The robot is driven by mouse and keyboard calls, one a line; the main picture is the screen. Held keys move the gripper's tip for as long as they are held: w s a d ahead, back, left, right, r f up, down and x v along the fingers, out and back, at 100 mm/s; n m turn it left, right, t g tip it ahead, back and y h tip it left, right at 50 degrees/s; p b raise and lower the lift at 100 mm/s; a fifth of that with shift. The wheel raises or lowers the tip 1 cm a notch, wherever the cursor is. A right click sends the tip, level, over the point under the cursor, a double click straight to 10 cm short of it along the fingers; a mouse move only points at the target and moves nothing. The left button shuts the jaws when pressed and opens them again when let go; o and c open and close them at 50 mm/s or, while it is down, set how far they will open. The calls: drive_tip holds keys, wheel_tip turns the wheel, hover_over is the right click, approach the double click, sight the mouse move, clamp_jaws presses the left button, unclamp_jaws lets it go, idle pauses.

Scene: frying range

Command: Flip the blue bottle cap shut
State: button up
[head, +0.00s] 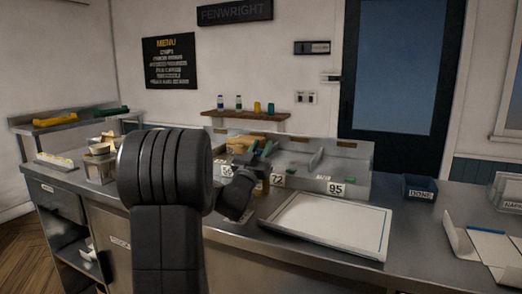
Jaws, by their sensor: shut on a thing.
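Two small pale bottles stand upright on the wall shelf, a left one (221,102) and a right one (239,102). Their caps look dark or blue, and the picture is too small to show whether any cap is open. A yellow-orange item (257,107) and a blue item (271,108) stand to their right. My gripper (264,150) is small and dark, over the left part of the divided counter unit, below the shelf and apart from the bottles. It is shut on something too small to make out. My arm hides part of the counter.
A divided metal unit (357,166) with number tags stands along the back of the counter. A pale tray (331,222) lies in front of it. A dark blue bin (420,188) stands to the right. A side shelf (83,122) holds yellow and green items.

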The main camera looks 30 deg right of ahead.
sight(261, 150)
drive_tip(key=shift+f, duration=0.1)
drive_tip(key=o, duration=1)
drive_tip(key=shift+c, duration=0.2)
wheel_tip(261, 150, up, 10)
drive_tip(key=p, duration=0.1)
drive_tip(key=shift+p, duration=0.3)
drive_tip(key=shift+c, duration=0.4)
